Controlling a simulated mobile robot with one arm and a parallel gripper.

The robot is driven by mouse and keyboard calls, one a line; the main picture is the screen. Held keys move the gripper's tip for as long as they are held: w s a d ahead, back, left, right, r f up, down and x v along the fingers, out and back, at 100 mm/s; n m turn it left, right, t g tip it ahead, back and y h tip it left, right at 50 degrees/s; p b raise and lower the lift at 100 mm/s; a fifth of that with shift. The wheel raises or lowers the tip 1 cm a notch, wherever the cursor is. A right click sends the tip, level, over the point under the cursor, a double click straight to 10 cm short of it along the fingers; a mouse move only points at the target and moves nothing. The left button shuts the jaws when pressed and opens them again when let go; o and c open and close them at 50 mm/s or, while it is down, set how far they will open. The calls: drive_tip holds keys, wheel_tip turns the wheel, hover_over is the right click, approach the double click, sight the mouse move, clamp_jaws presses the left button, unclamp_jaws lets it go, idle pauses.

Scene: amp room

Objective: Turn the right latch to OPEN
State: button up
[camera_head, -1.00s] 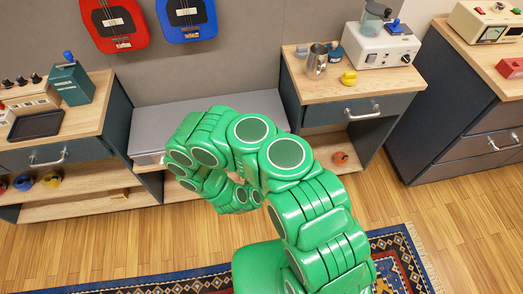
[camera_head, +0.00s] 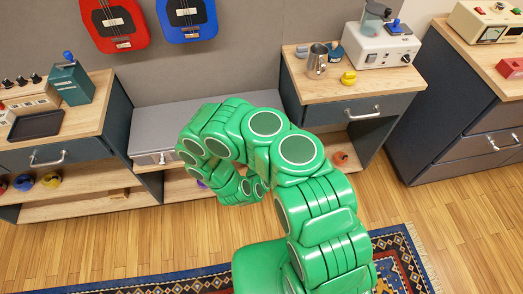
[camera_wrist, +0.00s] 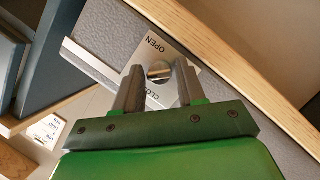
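In the wrist view a silver latch plate (camera_wrist: 176,50) carries the words OPEN and CLOSE, with CLOSE partly covered by a finger. A round metal latch knob (camera_wrist: 158,70) sits on it between the labels. My gripper (camera_wrist: 157,80) is open, with one finger on each side of the knob; I cannot tell whether they touch it. In the head view the grey bench lid (camera_head: 205,112) lies between two cabinets, and a latch plate (camera_head: 163,158) shows at its front left. My green arm hides the bench's right front and the gripper there.
A left cabinet (camera_head: 55,155) and a right cabinet (camera_head: 365,110) flank the bench closely. A wooden edge (camera_wrist: 225,55) runs diagonally past the latch in the wrist view. A patterned rug (camera_head: 395,250) lies on the wooden floor. Two guitars hang on the wall.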

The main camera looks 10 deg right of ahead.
clamp_jaws()
drive_tip(key=m+y, duration=0.1)
drive_tip(key=m, duration=0.1)
drive_tip(key=m+y, duration=0.1)
drive_tip(key=m, duration=0.1)
drive_tip(key=m+y, duration=0.2)
drive_tip(key=shift+d+r+g, duration=0.1)
drive_tip(key=shift+d+g, duration=0.15)
drive_tip(key=shift+g, duration=0.15)
drive_tip(key=shift+m, duration=0.3)
idle(0.3)
drive_tip(key=shift+o, duration=1.8)
unclamp_jaws()
